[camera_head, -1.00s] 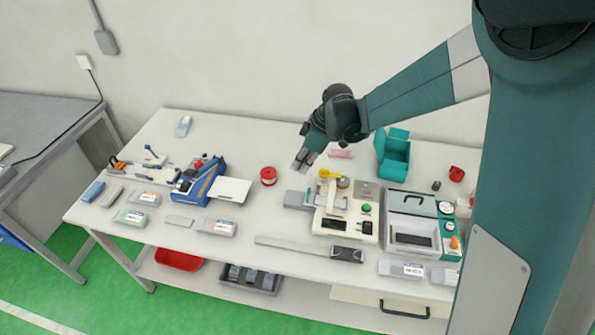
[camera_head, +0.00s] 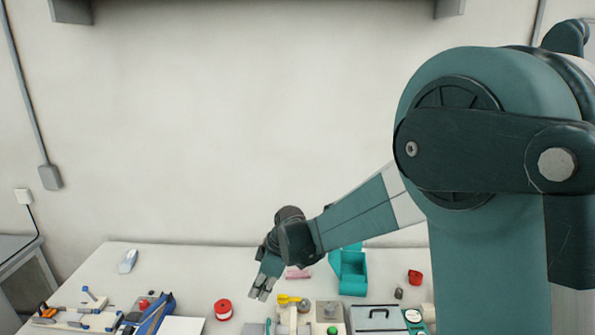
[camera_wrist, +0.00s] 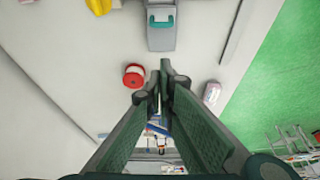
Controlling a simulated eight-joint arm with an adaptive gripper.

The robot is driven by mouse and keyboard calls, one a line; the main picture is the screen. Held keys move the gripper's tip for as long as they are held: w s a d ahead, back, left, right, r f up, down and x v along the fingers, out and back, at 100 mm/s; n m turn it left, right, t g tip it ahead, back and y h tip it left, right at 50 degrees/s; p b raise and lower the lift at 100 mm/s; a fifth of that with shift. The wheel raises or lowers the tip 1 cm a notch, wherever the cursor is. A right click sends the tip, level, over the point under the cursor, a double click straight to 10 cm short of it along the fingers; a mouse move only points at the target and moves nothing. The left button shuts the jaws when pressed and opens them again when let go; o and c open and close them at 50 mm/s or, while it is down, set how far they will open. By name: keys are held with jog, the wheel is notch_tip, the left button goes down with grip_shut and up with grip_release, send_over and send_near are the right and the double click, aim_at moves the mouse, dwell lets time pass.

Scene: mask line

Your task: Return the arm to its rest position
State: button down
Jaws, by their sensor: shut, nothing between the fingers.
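My gripper (camera_head: 262,288) hangs at the end of my teal arm, over the back middle part of the white table (camera_head: 82,275). Its fingers are shut with nothing between them. In the wrist view my gripper (camera_wrist: 165,70) shows its fingers together at the middle, above the table top. A red spool (camera_head: 223,309) stands on the table to the left of my gripper; it also shows in the wrist view (camera_wrist: 134,76), beside the fingertips and apart from them.
A teal open box (camera_head: 350,270) and a red container (camera_head: 415,277) stand right of my gripper. A pink block (camera_head: 298,272) and a yellow part (camera_head: 288,299) are close by it. A blue device (camera_head: 150,314) is at lower left.

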jog(key=s+d+r+m+t+b, duration=0.1)
jog(key=s+d+r+m, duration=0.25)
jog(key=d, duration=0.25)
jog(key=s+d+r+m+t+h+b, duration=0.1)
jog(key=s+d+r+m, duration=0.2)
jog(key=d, duration=0.4)
jog(key=s+d+r+m+t+b, duration=0.1)
jog(key=s+d+r+m, duration=0.1)
jog(key=s+d+r, duration=0.3)
jog(key=s+d+f+m+t+h+b, duration=0.1)
jog(key=s+d+m+t+h+b, duration=0.2)
jog(key=s+d+m, duration=0.6)
jog(key=s+d+t, duration=0.1)
jog(key=s+d, duration=0.7)
jog(key=shift+d+f, duration=0.4)
dwell(1.3)
